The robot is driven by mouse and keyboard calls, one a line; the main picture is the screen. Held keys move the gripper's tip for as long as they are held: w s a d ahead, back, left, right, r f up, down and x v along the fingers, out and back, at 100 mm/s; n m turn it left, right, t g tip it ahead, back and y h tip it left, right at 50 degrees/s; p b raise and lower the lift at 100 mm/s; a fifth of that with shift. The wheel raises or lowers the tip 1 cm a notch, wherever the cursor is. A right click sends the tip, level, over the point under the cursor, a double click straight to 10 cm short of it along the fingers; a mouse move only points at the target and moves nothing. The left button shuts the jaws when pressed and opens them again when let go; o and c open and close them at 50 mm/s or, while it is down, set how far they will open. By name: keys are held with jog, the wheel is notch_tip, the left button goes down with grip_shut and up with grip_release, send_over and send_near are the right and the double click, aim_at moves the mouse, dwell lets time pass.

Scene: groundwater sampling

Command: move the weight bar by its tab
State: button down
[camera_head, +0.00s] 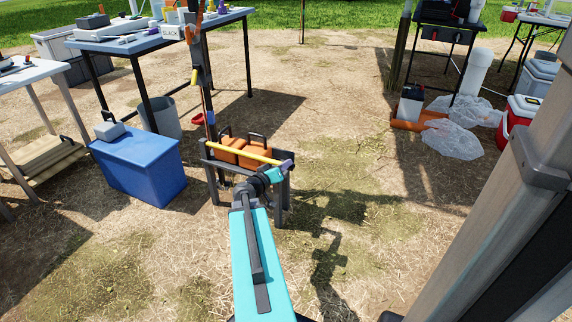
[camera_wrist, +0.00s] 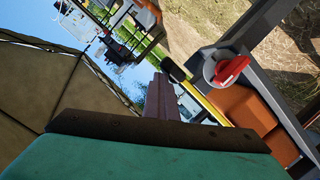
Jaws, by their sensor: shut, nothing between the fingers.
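A yellow bar (camera_head: 241,152) lies across the top of a grey rack; it looks like the weight bar, but I cannot make out a tab for certain. In the wrist view the yellow bar (camera_wrist: 208,104) runs slantwise, with a black end piece at its upper left. My gripper (camera_head: 287,166) is at the right end of the bar in the head view, shut and empty. Its purple fingers (camera_wrist: 160,98) show beside the bar in the wrist view. I cannot tell whether they touch it.
The grey rack (camera_head: 283,205) holds orange blocks (camera_head: 257,153) with black handles. A red handle (camera_wrist: 231,70) is near the rack. A blue box (camera_head: 140,165) and a grey bin (camera_head: 162,118) stand to the left. Bare ground lies to the right.

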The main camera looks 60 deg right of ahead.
jog(key=shift+s+f, duration=0.15)
jog(key=shift+f, duration=0.45)
jog(key=shift+r, duration=0.1)
notch_tip(320, 180, up, 6)
jog(key=a+p, duration=0.3)
jog(key=p, duration=0.1)
jog(key=p+v, duration=0.1)
jog(key=p, duration=0.5)
jog(key=shift+a+r, duration=0.1)
jog(key=shift+a, duration=0.3)
jog(key=shift+s+p+v, duration=0.15)
jog(key=shift+p+v, duration=1.05)
jog(key=shift+p, duration=0.75)
jog(key=shift+s+p+v, duration=0.15)
jog(key=shift+p+v, duration=1.1)
jog(key=shift+p, duration=0.7)
